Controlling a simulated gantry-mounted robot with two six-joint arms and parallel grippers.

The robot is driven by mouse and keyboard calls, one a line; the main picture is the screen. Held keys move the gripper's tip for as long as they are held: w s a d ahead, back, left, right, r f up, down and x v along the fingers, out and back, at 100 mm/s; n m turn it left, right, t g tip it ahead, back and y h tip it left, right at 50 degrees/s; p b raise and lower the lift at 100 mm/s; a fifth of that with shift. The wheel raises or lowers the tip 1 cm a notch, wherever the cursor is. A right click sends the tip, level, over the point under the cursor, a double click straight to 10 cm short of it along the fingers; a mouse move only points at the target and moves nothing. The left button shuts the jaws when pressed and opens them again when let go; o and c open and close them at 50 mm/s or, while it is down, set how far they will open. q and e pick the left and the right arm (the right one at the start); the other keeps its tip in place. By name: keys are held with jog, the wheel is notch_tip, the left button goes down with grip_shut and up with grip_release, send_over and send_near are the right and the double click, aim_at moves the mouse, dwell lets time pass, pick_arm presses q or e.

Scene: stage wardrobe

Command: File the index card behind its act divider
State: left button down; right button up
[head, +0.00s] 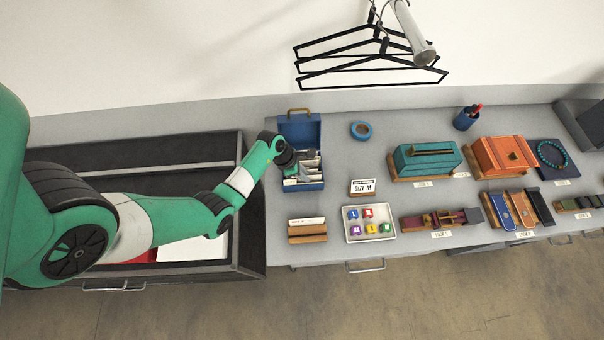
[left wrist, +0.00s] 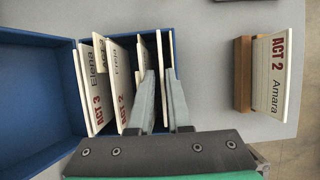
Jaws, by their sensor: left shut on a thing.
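The blue card box (head: 303,186) stands open at the left of the counter, its lid raised at the back; it also shows in the left wrist view (left wrist: 36,100). Inside stand upright white cards, including an "ACT 3 Elena" card (left wrist: 94,88) and an "ACT 2" card (left wrist: 121,80). My left gripper (head: 288,160) reaches into the box. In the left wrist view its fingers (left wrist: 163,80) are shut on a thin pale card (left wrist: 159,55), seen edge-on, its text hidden. A wooden holder (head: 307,238) in front carries an "ACT 2 Amara" card (left wrist: 270,75). My right gripper is out of view.
A teal box (head: 427,158) and orange box (head: 500,155) stand farther right. Open counter lies between box and holder.

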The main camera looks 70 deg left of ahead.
pick_arm(q)
jog(key=f, duration=0.1)
jog(key=s+f, duration=0.1)
jog(key=shift+s+f, duration=0.15)
jog(key=shift+f, duration=0.25)
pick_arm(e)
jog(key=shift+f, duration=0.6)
pick_arm(q)
jog(key=c, duration=0.8)
grip_release()
jog(key=shift+o, duration=0.2)
notch_tip(320, 180, up, 5)
jog(key=shift+f+p, duration=0.1)
jog(key=shift+p, duration=0.75)
jog(key=p+v, duration=0.2)
jog(key=v, duration=0.7)
jog(key=shift+a, duration=0.2)
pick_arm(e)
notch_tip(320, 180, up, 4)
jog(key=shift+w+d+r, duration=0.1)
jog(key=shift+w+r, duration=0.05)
